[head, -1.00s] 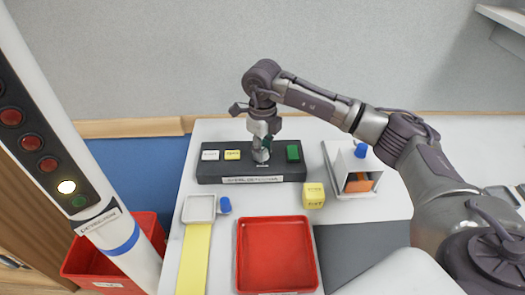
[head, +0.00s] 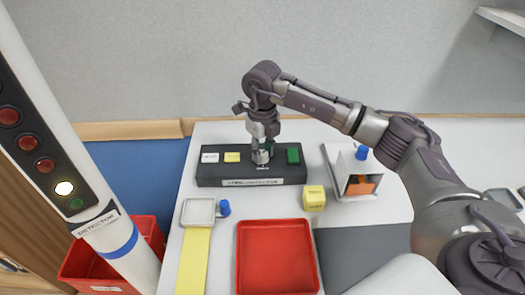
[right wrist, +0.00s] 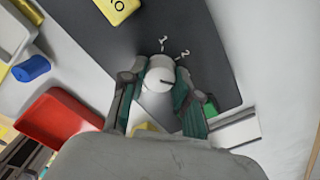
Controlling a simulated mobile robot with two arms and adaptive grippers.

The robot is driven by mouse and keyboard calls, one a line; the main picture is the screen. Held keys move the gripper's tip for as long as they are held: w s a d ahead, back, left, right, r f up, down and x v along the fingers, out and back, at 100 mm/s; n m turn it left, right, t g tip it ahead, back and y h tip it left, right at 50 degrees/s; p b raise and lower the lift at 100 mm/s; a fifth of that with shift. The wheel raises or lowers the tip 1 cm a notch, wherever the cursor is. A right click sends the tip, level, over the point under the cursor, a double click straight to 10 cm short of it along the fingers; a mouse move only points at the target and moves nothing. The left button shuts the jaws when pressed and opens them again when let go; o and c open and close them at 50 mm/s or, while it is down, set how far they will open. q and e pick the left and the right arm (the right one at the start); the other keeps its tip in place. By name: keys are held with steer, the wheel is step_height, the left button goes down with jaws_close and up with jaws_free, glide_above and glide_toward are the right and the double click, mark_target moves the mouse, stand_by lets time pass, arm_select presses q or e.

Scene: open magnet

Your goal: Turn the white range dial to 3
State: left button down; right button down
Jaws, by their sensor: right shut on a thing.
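The white range dial (right wrist: 158,73) sits on the dark control box (head: 208,175), with printed marks 1 and 2 beside it in the right wrist view. A dark line shows on the dial's face, pointing roughly toward the 2 side. My right gripper (right wrist: 160,84) is shut on the dial, one green-padded finger on each side. In the head view my right gripper (head: 262,157) reaches down onto the box from above and mostly hides the dial. Mark 3 cannot be made out. My left gripper is not in view.
White (head: 210,157), yellow (head: 232,157) and green (head: 293,155) blocks stand on the box. In front are a yellow cube (head: 314,198), red tray (head: 240,255) and blue knob (head: 225,208). A detector post (head: 130,260) stands left; a white holder (head: 345,170) is right.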

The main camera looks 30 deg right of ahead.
mark_target(263, 153)
steer(key=c, duration=0.8)
jaws_free()
steer(key=shift+c, duration=0.2)
steer(key=shift+r, duration=0.15)
step_height(263, 153, up, 12)
